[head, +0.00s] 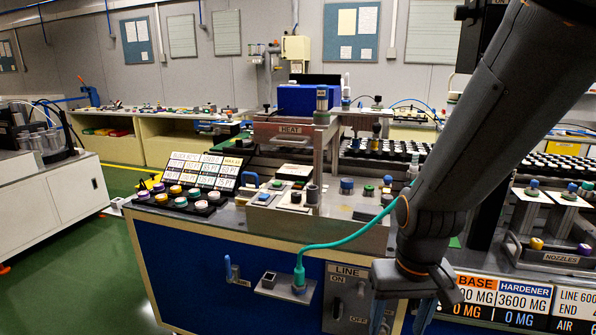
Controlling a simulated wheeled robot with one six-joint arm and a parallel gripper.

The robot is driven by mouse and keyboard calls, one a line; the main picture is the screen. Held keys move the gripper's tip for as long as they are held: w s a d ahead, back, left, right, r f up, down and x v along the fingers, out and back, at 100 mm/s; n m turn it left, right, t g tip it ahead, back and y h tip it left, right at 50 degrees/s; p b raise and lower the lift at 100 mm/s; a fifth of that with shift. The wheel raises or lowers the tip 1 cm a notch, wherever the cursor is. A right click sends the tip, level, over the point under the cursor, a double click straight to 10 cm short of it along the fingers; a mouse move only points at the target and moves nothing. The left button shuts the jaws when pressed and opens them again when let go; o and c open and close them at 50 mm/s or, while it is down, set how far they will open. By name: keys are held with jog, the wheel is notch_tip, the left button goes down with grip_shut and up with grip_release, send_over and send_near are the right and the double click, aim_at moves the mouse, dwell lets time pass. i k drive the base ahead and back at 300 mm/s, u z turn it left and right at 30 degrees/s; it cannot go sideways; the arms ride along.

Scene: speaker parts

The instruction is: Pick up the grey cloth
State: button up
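I cannot make out a grey cloth anywhere in the head view. My arm comes down from the upper right, and my gripper (447,290) is at its lower end, in front of the workbench (215,268). The gripper is dark and seen partly from behind its wrist.
A green hose (342,243) runs from beside my arm to a plug on the bench front, left of the LINE switch panel (348,300). Coloured knobs (180,202) and a sloped label board (200,170) crowd the bench top. Green floor (70,270) is clear at left.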

aim_at(363, 212)
jog(key=u, duration=0.2)
jog(key=k, duration=0.35)
jog(key=z, duration=1.1)
jog(key=i, duration=1.25)
jog(key=u, duration=0.1)
